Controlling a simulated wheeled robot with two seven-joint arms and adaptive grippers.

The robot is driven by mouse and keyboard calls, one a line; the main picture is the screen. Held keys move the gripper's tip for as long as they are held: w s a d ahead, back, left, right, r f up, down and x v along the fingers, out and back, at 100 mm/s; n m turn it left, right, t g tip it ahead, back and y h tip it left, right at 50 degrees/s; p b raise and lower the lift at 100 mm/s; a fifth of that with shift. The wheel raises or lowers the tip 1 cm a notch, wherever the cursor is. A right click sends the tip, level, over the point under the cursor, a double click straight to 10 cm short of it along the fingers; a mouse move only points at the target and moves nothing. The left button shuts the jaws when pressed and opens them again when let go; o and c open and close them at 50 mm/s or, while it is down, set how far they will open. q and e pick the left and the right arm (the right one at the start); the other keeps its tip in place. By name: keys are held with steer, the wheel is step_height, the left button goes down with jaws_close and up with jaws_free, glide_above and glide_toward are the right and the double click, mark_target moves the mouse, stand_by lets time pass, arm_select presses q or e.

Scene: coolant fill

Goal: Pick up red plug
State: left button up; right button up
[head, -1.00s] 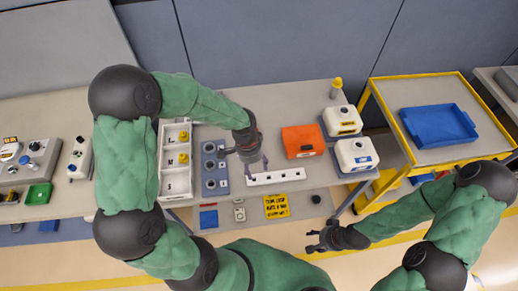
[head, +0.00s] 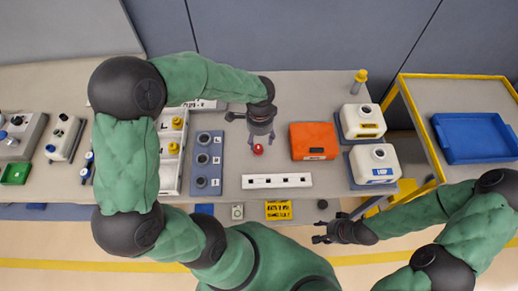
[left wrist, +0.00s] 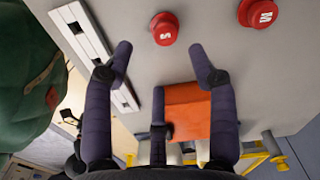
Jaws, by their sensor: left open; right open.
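Two red plugs show in the left wrist view. One marked S (left wrist: 164,28) lies ahead of and between the fingertips, and one marked M (left wrist: 258,12) lies off to the right. In the head view a red plug (head: 258,149) shows on the table just below my left gripper (head: 257,133), with no contact visible. The gripper hides the table behind it. My right gripper (head: 322,232) is open and empty, off the table's front edge.
A white slotted strip (head: 276,181) lies in front of the plug. An orange box (head: 313,141) stands to its right, a blue-grey block (head: 203,162) with dark round fittings to its left. Two white containers (head: 362,121) (head: 375,163) stand further right. Bare table surrounds the plug.

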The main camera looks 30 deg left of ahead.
mark_target(259, 147)
arm_select(q)
step_height(259, 147, down, 3)
steer(key=shift+w+f+b, duration=0.1)
steer(key=shift+w+b, duration=0.05)
steer(key=shift+b, duration=0.15)
steer(key=f, duration=0.1)
steer(key=f+b, duration=0.1)
steer(key=f, duration=0.3)
steer(key=shift+w+a+b, duration=0.2)
steer(key=shift+a+b, duration=0.1)
steer(key=shift+b, duration=0.1)
steer(key=c, duration=0.7)
